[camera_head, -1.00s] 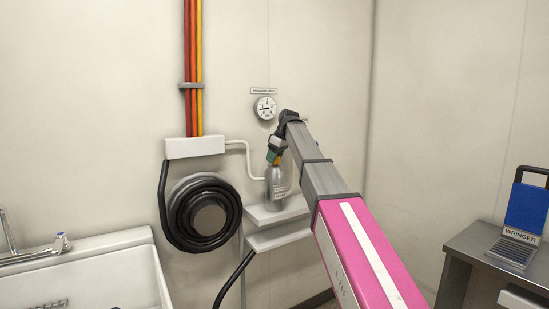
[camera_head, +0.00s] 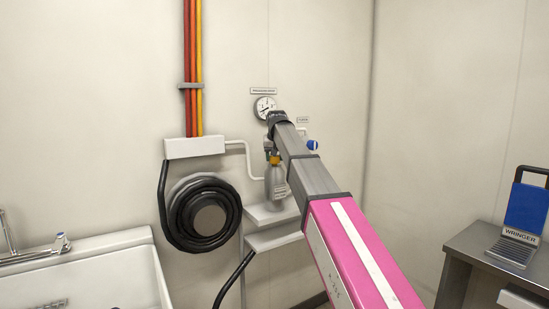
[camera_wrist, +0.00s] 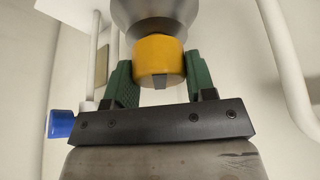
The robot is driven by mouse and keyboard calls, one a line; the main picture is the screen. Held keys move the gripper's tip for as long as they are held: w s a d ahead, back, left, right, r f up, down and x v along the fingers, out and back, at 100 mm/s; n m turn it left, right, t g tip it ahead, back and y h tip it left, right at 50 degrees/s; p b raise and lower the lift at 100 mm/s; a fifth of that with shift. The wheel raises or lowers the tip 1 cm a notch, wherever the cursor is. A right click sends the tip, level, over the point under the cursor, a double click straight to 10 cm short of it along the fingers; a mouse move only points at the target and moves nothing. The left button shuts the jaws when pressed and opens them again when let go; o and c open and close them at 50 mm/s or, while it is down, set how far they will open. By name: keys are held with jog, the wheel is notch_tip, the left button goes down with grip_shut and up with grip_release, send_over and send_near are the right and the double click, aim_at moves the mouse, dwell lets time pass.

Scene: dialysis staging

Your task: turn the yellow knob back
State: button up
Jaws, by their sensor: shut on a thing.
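The yellow knob (camera_wrist: 159,60) shows large in the wrist view, at the narrow end of a grey metal bottle-shaped body (camera_wrist: 152,14). My gripper (camera_wrist: 157,72) has its two green fingers on either side of the knob and is shut on it. In the head view the yellow knob (camera_head: 275,160) is a small patch on top of the grey bottle (camera_head: 276,184), which stands on a wall shelf (camera_head: 268,214). My arm covers part of the area around it.
A round gauge (camera_head: 264,107) is on the wall above. A blue knob (camera_head: 312,145) is just right of my arm; it shows at the left in the wrist view (camera_wrist: 61,124). A white pipe (camera_head: 250,160) runs left of the bottle, near a black hose coil (camera_head: 203,213).

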jog(key=m+h, duration=0.2)
jog(key=m, duration=0.3)
jog(key=shift+m, duration=0.4)
jog(key=m+h, duration=0.1)
jog(key=m, duration=0.1)
jog(key=m+g+h, duration=0.1)
jog(key=m, duration=0.2)
jog(key=shift+g, duration=0.3)
jog(key=shift+m, duration=0.4)
jog(key=o, duration=0.9)
jog(key=shift+r, duration=0.15)
jog(key=v, duration=1)
jog(key=shift+s+a+r, duration=0.1)
jog(key=shift+a+r, duration=0.05)
jog(key=shift+r, duration=0.05)
